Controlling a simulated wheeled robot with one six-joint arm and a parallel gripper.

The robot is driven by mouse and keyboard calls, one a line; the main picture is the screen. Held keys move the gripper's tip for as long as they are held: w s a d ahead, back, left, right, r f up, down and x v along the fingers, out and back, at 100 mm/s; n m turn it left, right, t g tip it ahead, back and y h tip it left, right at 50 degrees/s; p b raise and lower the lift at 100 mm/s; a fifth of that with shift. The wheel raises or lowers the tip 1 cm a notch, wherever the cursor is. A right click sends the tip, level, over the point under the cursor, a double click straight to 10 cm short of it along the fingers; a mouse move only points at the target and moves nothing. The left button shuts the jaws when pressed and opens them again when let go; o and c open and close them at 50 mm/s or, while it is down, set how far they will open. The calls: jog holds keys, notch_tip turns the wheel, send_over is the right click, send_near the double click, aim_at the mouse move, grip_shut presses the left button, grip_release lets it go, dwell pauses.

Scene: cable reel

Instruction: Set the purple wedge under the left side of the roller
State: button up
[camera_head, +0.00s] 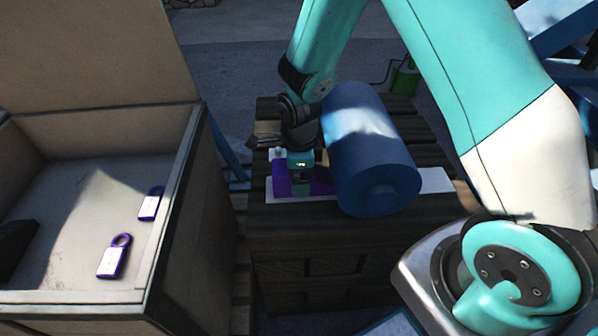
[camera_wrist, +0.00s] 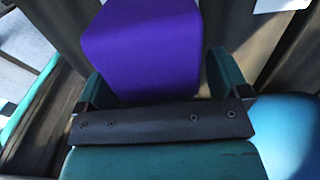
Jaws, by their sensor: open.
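The blue roller (camera_head: 375,145) lies on a dark wooden pallet stack (camera_head: 300,235). The purple wedge (camera_head: 281,181) sits at the roller's left side, partly hidden by my gripper (camera_head: 301,178). In the wrist view the wedge (camera_wrist: 140,45) shows as a broad purple block between and beyond the fingers of my gripper (camera_wrist: 155,82). The fingers are apart, one on each side of the wedge's near end. The roller (camera_wrist: 293,130) fills the lower right corner there. I cannot tell whether the wedge touches the roller.
A large open box (camera_head: 190,190) stands at the left, holding two purple-and-white tags (camera_head: 112,258) and a dark object (camera_head: 15,245). White strips (camera_head: 436,181) lie on the pallets by the roller. A green item (camera_head: 404,82) stands behind. A gap separates box and pallets.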

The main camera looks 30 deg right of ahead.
notch_tip(320, 180, up, 18)
jog(key=f+p, duration=0.1)
jog(key=p, duration=0.3)
jog(key=s+a+r+n+y, duration=0.1)
jog(key=s+a+r+n, duration=0.25)
jog(key=s+n, duration=0.5)
jog(key=s+a+r+n+y, duration=0.2)
jog(key=s+r+n, duration=0.25)
jog(key=n, duration=0.65)
jog(key=s+a+r+n+y, duration=0.15)
jog(key=s+r+n, duration=0.25)
jog(key=s+n, duration=0.5)
notch_tip(320, 180, up, 18)
jog(key=w+p, duration=0.1)
jog(key=p, duration=1.7)
jog(key=shift+w+a+f+n, duration=0.2)
jog(key=shift+a+n, duration=0.2)
jog(key=shift+n, duration=0.05)
